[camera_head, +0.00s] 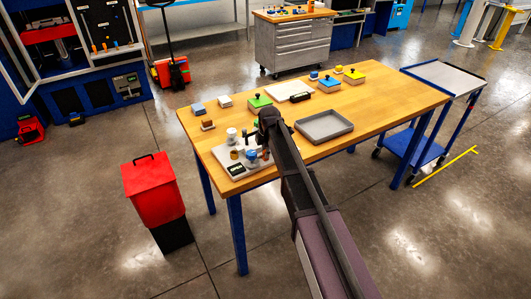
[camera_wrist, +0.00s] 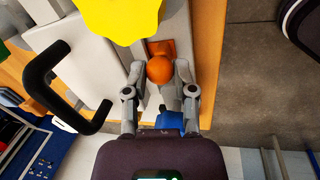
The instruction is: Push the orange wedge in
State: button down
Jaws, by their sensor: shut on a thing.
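The orange wedge shows in the wrist view as a round orange knob (camera_wrist: 159,70) above a flat orange-brown piece, which sits against a pale grey part. My gripper (camera_wrist: 159,72) is shut on the knob, with one finger on each side. The lower part of the wedge is partly hidden, and I cannot tell how deep it sits. In the head view my arm reaches over a light grey fixture plate (camera_head: 222,155) at the table's near left corner. My arm covers part of the plate.
In the wrist view a yellow lobed knob (camera_wrist: 118,15), a black curved handle (camera_wrist: 38,80) and a blue part (camera_wrist: 169,120) are close to my fingers. A grey tray (camera_head: 325,139) and several coloured blocks stand on the wooden table (camera_head: 390,105). A red bin (camera_head: 153,190) stands left.

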jog(key=shift+c, duration=2.2)
grip_release()
jog(key=shift+r, duration=0.15)
notch_tip(320, 180, up, 2)
jog(key=shift+r+p, duration=0.1)
jog(key=shift+p, duration=1.15)
jog(key=s+d+m+g+h, duration=0.1)
jog(key=s+d+m+g, duration=0.1)
jog(key=s+d+m, duration=2.1)
jog(key=shift+s+d+f, duration=0.25)
jog(key=shift+s+f, duration=0.2)
jog(key=shift+s, duration=1.6)
